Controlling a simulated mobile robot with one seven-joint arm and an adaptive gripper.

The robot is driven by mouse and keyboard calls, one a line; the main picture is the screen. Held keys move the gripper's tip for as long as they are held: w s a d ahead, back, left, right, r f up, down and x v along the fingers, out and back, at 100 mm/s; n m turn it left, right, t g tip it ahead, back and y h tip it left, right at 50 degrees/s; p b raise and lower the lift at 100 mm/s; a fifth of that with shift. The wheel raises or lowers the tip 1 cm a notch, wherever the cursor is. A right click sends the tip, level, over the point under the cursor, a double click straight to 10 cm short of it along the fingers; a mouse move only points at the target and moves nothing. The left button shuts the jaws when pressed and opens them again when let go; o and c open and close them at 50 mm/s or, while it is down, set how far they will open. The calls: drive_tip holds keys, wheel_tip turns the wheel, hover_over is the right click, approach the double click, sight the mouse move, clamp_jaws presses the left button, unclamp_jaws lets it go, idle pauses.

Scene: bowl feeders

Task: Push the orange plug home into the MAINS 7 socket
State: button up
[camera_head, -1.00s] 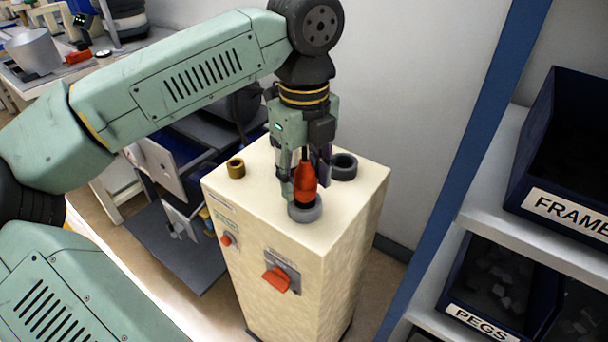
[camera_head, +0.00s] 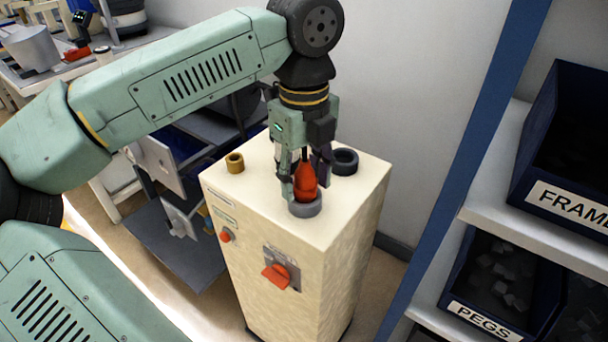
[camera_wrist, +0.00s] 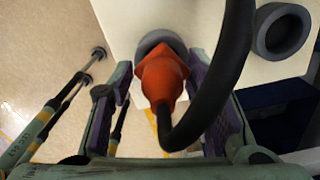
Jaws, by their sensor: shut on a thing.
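The orange plug (camera_head: 305,180) is upright between the fingers of my gripper (camera_head: 305,185), with its lower end at the mouth of a grey round socket (camera_head: 306,209) on top of the cream cabinet (camera_head: 262,212). My gripper is shut on the plug. In the wrist view the plug (camera_wrist: 163,82) hides most of the grey socket (camera_wrist: 160,42), and a thick black cable curves from its back. How deep the plug sits is hidden. I cannot read a MAINS 7 label on the socket.
A dark round socket (camera_head: 344,161) stands just behind and right of the plug, and a small brass socket (camera_head: 235,163) at the left. A red switch (camera_head: 276,277) is on the cabinet front. A blue-posted shelf with bins (camera_head: 566,205) stands at the right.

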sight(304, 162)
drive_tip(key=shift+f+b, duration=0.4)
drive_tip(key=shift+f, duration=0.15)
drive_tip(key=o, duration=1.3)
drive_tip(key=shift+o, duration=1.3)
drive_tip(key=shift+r, duration=0.15)
drive_tip(key=shift+r+p, duration=2.35)
drive_tip(key=shift+r, duration=1.15)
drive_tip(key=shift+r+p, duration=1.4)
drive_tip(key=shift+r, duration=0.65)
